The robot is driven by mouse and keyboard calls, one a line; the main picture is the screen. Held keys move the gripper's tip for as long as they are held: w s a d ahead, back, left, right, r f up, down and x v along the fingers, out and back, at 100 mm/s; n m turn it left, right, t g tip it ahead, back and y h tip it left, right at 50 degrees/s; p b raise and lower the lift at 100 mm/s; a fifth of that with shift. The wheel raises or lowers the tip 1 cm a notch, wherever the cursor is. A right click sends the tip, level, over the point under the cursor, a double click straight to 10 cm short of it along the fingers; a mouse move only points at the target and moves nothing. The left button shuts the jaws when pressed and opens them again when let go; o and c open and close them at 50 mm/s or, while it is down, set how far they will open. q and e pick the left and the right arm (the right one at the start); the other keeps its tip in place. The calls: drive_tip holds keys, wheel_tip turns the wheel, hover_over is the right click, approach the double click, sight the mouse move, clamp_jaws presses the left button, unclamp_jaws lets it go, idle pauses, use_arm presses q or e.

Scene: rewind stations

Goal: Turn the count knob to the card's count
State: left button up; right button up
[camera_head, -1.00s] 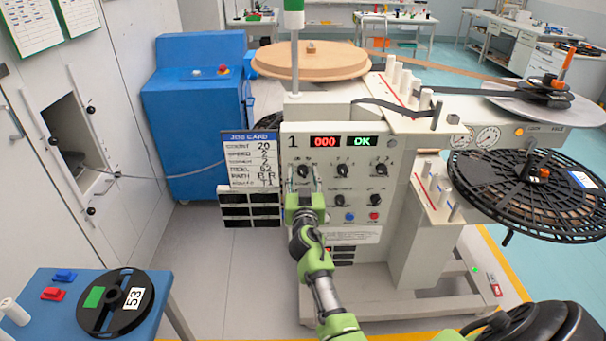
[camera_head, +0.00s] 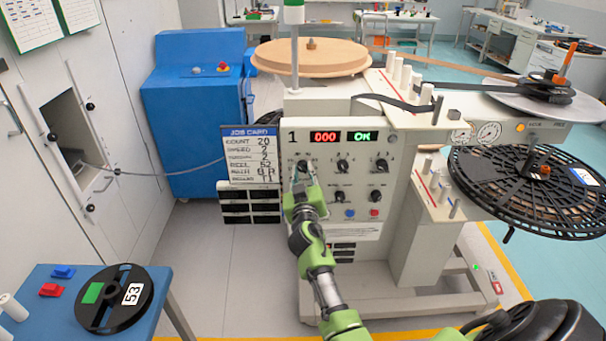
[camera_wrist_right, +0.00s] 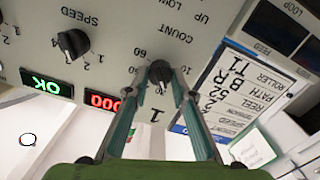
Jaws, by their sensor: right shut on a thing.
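The count knob (camera_wrist_right: 159,72), small and black, is on the machine's white front panel (camera_head: 333,218), below the red 000 display (camera_head: 325,137). My right gripper (camera_wrist_right: 160,88) is shut on this knob, with one finger on each side of it in the right wrist view. The gripper (camera_head: 303,178) covers part of the knob in the head view. Numbers ring the knob, but its exact setting is hard to tell. The job card (camera_head: 250,158), with a blue header, reads count 20; it also shows upside down in the wrist view (camera_wrist_right: 232,90). My left gripper is not in view.
Other black knobs sit close by, including the speed knob (camera_wrist_right: 72,44). A green OK display (camera_head: 359,137) is beside the red one. Blue (camera_head: 350,213) and red (camera_head: 374,212) buttons are lower on the panel. A black reel (camera_head: 113,299) lies on a blue table at left.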

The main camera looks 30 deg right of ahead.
drive_tip(key=n, duration=0.5)
drive_tip(key=shift+b, duration=0.4)
drive_tip(key=shift+n, duration=0.3)
drive_tip(key=o, duration=1.1)
drive_tip(key=shift+o, duration=0.2)
drive_tip(key=shift+w, duration=0.1)
drive_tip(key=shift+s+a+f, duration=0.1)
drive_tip(key=shift+s, duration=0.1)
drive_tip(key=v, duration=1.1)
drive_tip(key=shift+s+a, duration=0.2)
drive_tip(key=shift+s, duration=0.05)
